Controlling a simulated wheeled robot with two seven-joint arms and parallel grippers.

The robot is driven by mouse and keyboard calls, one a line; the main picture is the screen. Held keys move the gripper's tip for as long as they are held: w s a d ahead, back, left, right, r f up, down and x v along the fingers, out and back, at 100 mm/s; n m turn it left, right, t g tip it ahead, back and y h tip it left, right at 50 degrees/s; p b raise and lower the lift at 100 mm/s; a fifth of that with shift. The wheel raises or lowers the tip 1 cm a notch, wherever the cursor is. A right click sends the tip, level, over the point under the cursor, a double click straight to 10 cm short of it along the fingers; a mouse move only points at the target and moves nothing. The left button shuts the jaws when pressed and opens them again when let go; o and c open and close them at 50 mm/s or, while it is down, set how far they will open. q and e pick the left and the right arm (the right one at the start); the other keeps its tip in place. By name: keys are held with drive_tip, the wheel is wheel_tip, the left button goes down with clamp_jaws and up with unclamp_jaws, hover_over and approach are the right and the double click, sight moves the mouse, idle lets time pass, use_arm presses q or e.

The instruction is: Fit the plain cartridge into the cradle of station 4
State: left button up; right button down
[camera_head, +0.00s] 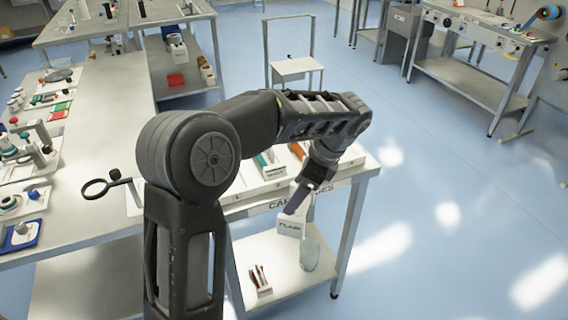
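My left arm rises from the lower left, bends over the cartridge table and points down. Its gripper (306,196) is at the table's front edge, by the partly covered lettering that seems to read CARTRIDGES. I cannot tell whether the fingers are shut on this block. A pale rounded shape (310,255) shows below it. My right gripper is not in view. I cannot make out which station is station 4 or its cradle.
The cartridge table (358,166) holds trays with green and orange items, partly hidden by my arm. A small rack (260,281) stands on its lower shelf. A long bench (105,95) with instruments is at left. A white stand (296,67) is behind. The right floor is clear.

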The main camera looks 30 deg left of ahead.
use_arm(q)
drive_tip(key=d+f+n+g+h+b, duration=0.1)
drive_tip(key=d+f+n, duration=0.2)
drive_tip(key=f+n, duration=0.2)
drive_tip(key=s+d+f+n+g+h+b, duration=0.1)
drive_tip(key=d+f+n, duration=0.3)
drive_tip(key=f, duration=0.8)
drive_tip(key=d+f+n+g+h+b, duration=0.1)
drive_tip(key=d+f+n+h+b, duration=0.1)
drive_tip(key=f+n, duration=0.3)
wheel_tip(320, 180, down, 4)
drive_tip(key=shift+s+d+r+n+b, duration=0.1)
drive_tip(key=shift+s+d+n+b, duration=0.3)
drive_tip(key=shift+d+b, duration=0.3)
